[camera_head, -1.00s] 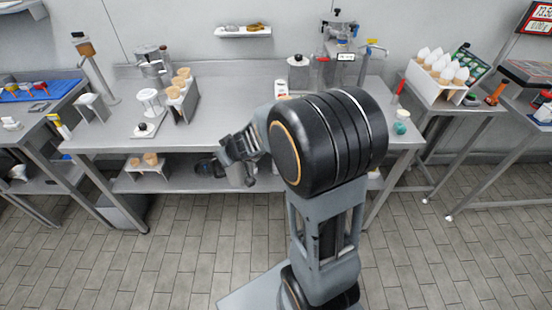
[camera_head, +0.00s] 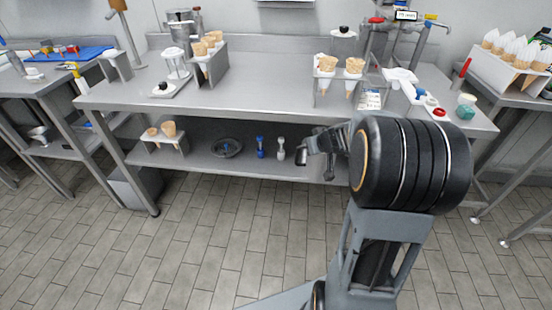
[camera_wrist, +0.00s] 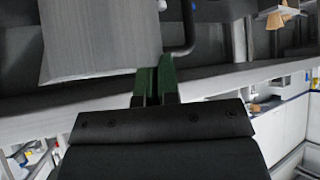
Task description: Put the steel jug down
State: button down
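My gripper (camera_head: 322,143) is in front of the lower shelf of the steel table (camera_head: 250,92), toward the right of the picture. It is shut on the steel jug (camera_head: 301,156), which shows small and partly dark at its left. In the wrist view, the gripper's green fingertips (camera_wrist: 156,84) are close together at the end of a dark curved handle. The jug's grey body (camera_wrist: 100,40) fills the upper left there. The jug appears to be in the air at the shelf's front edge; contact with the shelf cannot be told.
The lower shelf (camera_head: 205,168) bears a cone stand (camera_head: 167,143), a dark round dish (camera_head: 226,147), a blue-ended tool (camera_head: 260,148) and a pale one (camera_head: 281,148). Cone holders (camera_head: 339,77) and other items stand on the tabletop. Bare tabletop lies in the middle. The tiled floor in front is clear.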

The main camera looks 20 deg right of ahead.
jog(key=s+d+f+m+h+b, duration=0.1)
jog(key=s+d+f+b, duration=0.3)
jog(key=d+f+b, duration=1.35)
jog(key=w+a+r+b, duration=0.1)
jog(key=w+b, duration=0.1)
jog(key=w, duration=0.6)
jog(key=w+a+r+b, duration=0.1)
jog(key=w+b, duration=0.1)
jog(key=w, duration=0.7)
jog(key=shift+w+r, duration=0.2)
jog(key=shift+r, duration=0.2)
jog(key=c, duration=1.8)
grip_release()
jog(key=shift+f, duration=0.15)
jog(key=o, duration=0.4)
jog(key=shift+o, duration=0.2)
